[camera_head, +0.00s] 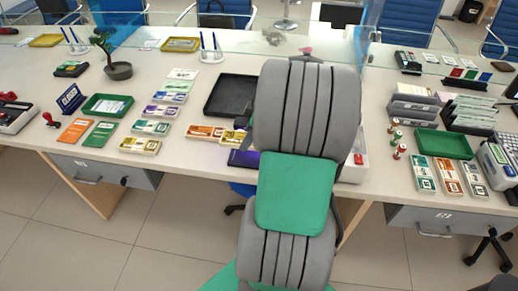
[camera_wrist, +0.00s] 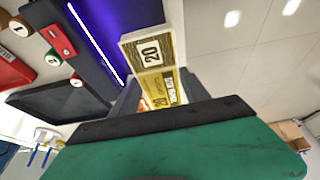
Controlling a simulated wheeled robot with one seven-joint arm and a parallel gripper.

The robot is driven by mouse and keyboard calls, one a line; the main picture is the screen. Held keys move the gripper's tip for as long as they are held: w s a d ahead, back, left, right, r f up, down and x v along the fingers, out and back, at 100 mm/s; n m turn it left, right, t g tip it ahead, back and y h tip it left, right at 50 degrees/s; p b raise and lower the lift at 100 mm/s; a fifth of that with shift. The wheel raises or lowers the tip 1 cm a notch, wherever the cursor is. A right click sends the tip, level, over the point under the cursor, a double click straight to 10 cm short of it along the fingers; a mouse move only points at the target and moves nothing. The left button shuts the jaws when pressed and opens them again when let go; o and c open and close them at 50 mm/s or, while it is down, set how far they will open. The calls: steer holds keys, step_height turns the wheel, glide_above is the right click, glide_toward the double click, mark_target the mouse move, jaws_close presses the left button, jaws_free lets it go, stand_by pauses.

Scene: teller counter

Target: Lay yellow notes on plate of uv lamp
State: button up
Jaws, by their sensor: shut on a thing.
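In the wrist view the yellow notes (camera_wrist: 153,50) are a banded bundle marked 20. My gripper (camera_wrist: 158,80) is shut on the bundle, with dark fingers on either side of it. In the head view part of the yellow notes (camera_head: 231,137) shows at the left edge of my arm, which hides the gripper. The UV lamp (camera_wrist: 128,14) is dark, with a glowing violet strip, and lies right beside the notes in the wrist view. A violet-lit part of the lamp (camera_head: 243,159) shows in the head view; the rest is behind my arm. Whether the notes touch the plate cannot be told.
Orange notes (camera_head: 203,132) lie just left of the held bundle. Another yellow bundle (camera_head: 140,145) lies further left, below several other note bundles. A black tray (camera_head: 228,91) stands behind. A red stamp-like item (camera_wrist: 57,41) and round numbered items are near the lamp.

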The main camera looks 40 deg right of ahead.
steer(key=d+f, duration=0.1)
steer(key=s+d+f, duration=0.1)
steer(key=f, duration=0.1)
steer(key=d+f, duration=0.1)
steer(key=f, duration=0.1)
steer(key=shift+s+d, duration=0.15)
steer(key=shift+d, duration=0.1)
step_height(320, 180, down, 3)
steer(key=shift+r+p, duration=0.1)
steer(key=shift+p, duration=0.35)
steer(key=shift+f+b, duration=0.3)
steer(key=shift+f, duration=0.15)
steer(key=o, duration=1.6)
steer(key=shift+r, duration=0.1)
